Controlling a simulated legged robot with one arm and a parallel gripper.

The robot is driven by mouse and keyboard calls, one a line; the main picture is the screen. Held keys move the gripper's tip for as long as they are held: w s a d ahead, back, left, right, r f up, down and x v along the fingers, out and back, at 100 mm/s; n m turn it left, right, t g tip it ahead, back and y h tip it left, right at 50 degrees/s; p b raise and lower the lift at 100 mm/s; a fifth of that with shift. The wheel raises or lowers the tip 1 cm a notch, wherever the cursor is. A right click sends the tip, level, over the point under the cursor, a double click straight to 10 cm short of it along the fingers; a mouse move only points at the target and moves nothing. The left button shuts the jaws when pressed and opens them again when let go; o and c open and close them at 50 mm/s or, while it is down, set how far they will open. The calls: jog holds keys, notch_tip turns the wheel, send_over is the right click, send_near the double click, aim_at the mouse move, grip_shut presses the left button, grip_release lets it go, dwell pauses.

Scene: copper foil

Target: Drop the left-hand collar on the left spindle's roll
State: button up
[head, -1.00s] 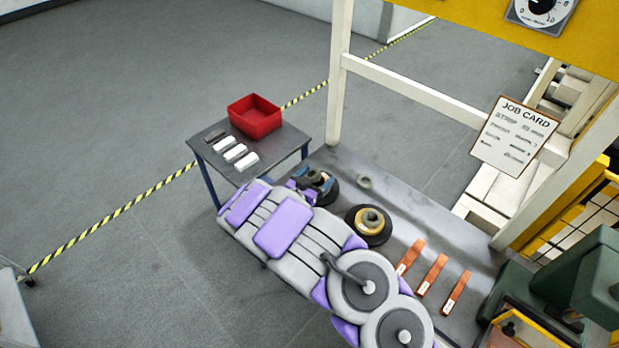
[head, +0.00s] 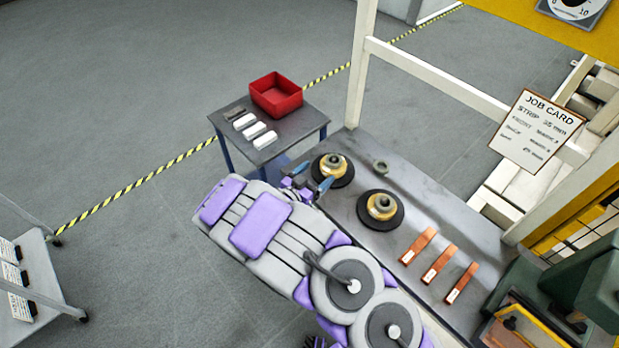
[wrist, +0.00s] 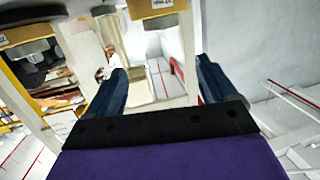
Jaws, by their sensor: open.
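The left spindle's roll (head: 343,178) is a copper-coloured coil on a dark round base on the bench. A grey ring-like collar (head: 334,162) sits at its top around the spindle; whether it lies fully flat is too small to tell. The right spindle's roll (head: 371,210) has a similar grey piece (head: 381,201) on top. My gripper (head: 314,176) is open, just left of the left roll and apart from the collar. In the wrist view nothing is between its blue fingers (wrist: 162,78).
Several copper strips (head: 435,257) lie on the bench (head: 412,192) at right. A side table (head: 291,139) holds a red bin (head: 276,93) and white blocks (head: 255,130). A white frame post (head: 362,70) rises behind the bench. A job card (head: 538,130) hangs at right.

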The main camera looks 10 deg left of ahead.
jog(key=w+a+r+n+g+y, duration=0.1)
jog(key=w+a+r+g+y, duration=0.15)
jog(key=r+y, duration=0.45)
jog(key=s+d+r+n+g+y, duration=0.2)
jog(key=s+d+r+g, duration=0.25)
jog(key=r, duration=0.25)
jog(key=s+d+r+n+g, duration=0.1)
jog(key=s+d, duration=0.5)
jog(key=s, duration=0.6)
jog(key=s+d+r+g+h, duration=0.1)
jog(key=s+d+r+g, duration=0.3)
jog(key=s, duration=0.9)
jog(key=s+d+r+n+g, duration=0.1)
jog(key=s+d+r+g, duration=0.2)
jog(key=s+d, duration=0.7)
jog(key=s+g, duration=0.1)
jog(key=s, duration=0.2)
jog(key=shift+r+n+h, duration=0.15)
jog(key=shift+n+h, duration=0.15)
